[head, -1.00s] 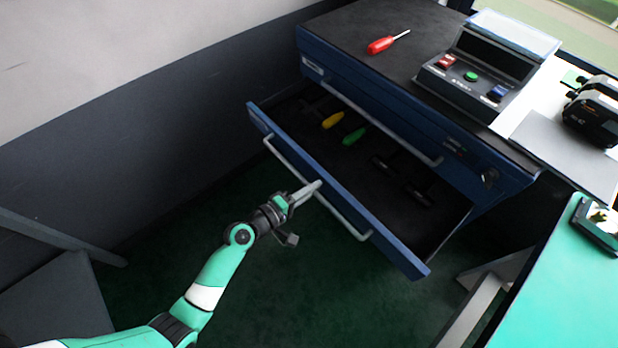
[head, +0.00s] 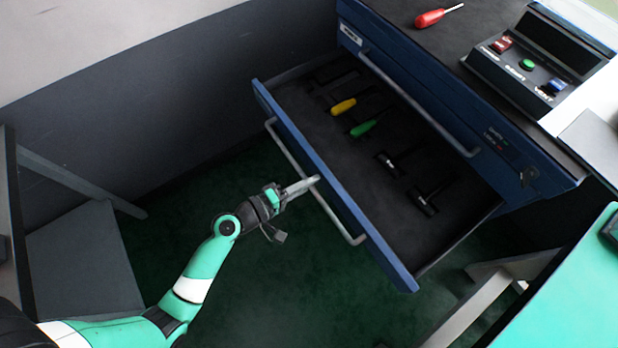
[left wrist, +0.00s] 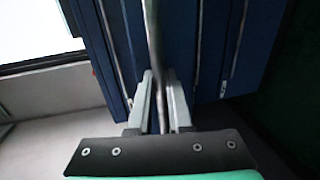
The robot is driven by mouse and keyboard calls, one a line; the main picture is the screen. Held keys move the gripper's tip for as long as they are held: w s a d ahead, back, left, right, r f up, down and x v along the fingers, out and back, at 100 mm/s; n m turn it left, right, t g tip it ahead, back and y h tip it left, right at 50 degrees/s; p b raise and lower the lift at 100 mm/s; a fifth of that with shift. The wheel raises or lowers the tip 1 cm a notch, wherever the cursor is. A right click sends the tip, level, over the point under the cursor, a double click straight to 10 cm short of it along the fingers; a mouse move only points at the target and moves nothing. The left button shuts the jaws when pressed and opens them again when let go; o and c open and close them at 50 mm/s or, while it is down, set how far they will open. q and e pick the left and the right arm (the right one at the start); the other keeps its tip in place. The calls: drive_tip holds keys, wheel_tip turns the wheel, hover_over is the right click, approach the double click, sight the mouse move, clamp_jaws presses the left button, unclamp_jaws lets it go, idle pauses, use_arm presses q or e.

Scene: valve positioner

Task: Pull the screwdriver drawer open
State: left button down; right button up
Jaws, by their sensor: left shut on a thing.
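The screwdriver drawer (head: 340,207) is a blue-fronted drawer with a dark liner, standing well out from the blue cabinet in the head view. Inside lie a yellow-handled screwdriver (head: 343,106), a green-handled one (head: 363,128) and dark tools (head: 421,202). Its long grey bar handle (head: 290,160) runs along the front. My left gripper (head: 312,182) is shut on this handle near its middle. In the left wrist view, the fingers (left wrist: 160,105) close around the handle bar (left wrist: 152,45). My right gripper is not in view.
A red screwdriver (head: 431,18) and a button box (head: 535,60) rest on the cabinet top. A closed drawer with its own handle (head: 420,105) sits above the open one. A green table (head: 565,290) stands at the lower right. The green floor before the drawer is clear.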

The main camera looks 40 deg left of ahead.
use_arm(q)
drive_tip(key=c, duration=1.1)
unclamp_jaws()
drive_tip(key=p+v, duration=0.4)
drive_tip(key=v, duration=0.7)
drive_tip(key=shift+s+a, duration=0.15)
drive_tip(key=shift+s, duration=0.2)
